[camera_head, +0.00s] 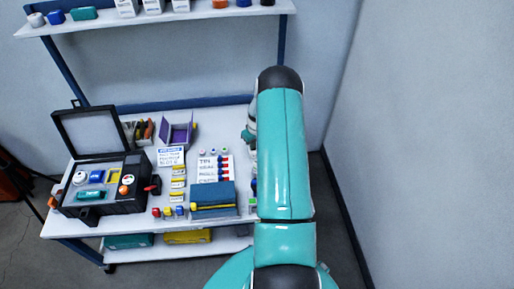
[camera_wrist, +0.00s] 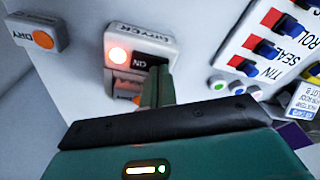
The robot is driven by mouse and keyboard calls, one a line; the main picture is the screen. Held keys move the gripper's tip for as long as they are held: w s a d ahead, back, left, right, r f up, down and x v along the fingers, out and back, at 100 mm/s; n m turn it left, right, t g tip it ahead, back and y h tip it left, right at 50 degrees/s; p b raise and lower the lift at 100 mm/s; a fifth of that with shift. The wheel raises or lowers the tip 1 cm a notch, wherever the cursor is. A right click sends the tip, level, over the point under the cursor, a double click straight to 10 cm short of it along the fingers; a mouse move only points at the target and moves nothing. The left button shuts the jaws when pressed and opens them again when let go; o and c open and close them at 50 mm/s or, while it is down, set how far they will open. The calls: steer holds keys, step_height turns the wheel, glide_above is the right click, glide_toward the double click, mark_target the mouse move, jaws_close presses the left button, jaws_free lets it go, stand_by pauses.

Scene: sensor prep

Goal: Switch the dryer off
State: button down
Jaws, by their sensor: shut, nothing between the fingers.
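The dryer switch box (camera_wrist: 140,45), a pale unit labelled DRYER, is near the top middle of the wrist view and appears upside down. Its round lamp (camera_wrist: 118,55) glows red, and a dark part beside it reads ON. My gripper (camera_wrist: 159,80) is shut and empty, with its fingertips at the dark ON part. I cannot tell whether they touch it, and they hide some of it. In the head view my teal arm covers this part of the bench, so the dryer box and fingertips are hidden there.
A second pale box labelled DRY with an orange lamp (camera_wrist: 42,40) is at upper left. A board with red and blue pieces (camera_wrist: 270,45) is at right. On the bench are an open black case (camera_head: 100,215), a purple box (camera_head: 180,133) and a blue box (camera_head: 213,197).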

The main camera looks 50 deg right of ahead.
step_height(320, 180, up, 7)
stand_by(1.1)
steer(key=shift+s, duration=0.1)
stand_by(0.5)
